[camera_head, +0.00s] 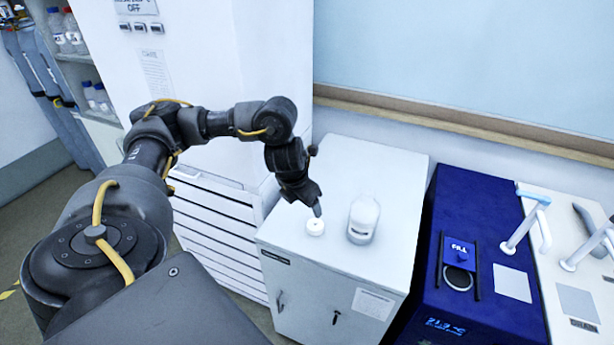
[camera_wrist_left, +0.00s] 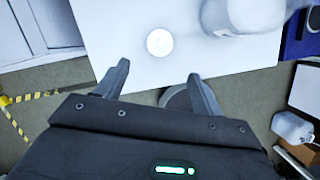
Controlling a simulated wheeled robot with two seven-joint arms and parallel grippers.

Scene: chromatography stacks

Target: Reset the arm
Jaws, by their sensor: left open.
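My left arm comes in from the left, and its gripper (camera_head: 315,207) points down over the white cabinet top (camera_head: 345,165). In the left wrist view its two fingers (camera_wrist_left: 158,75) are apart with nothing between them. A small round white cap-like piece (camera_head: 315,228) lies on the cabinet top close to the fingertips. It also shows in the left wrist view (camera_wrist_left: 159,42), just beyond the fingers. A white bottle (camera_head: 363,220) stands to its right, partly cut off in the left wrist view (camera_wrist_left: 242,15). My right gripper is not in view.
A blue instrument (camera_head: 500,200) stands right of the cabinet, with a white bench unit (camera_head: 585,260) with handles beyond it. A tall white unit (camera_head: 215,60) stands behind my arm. Shelves with bottles (camera_head: 70,35) are at far left. The cabinet top's back is clear.

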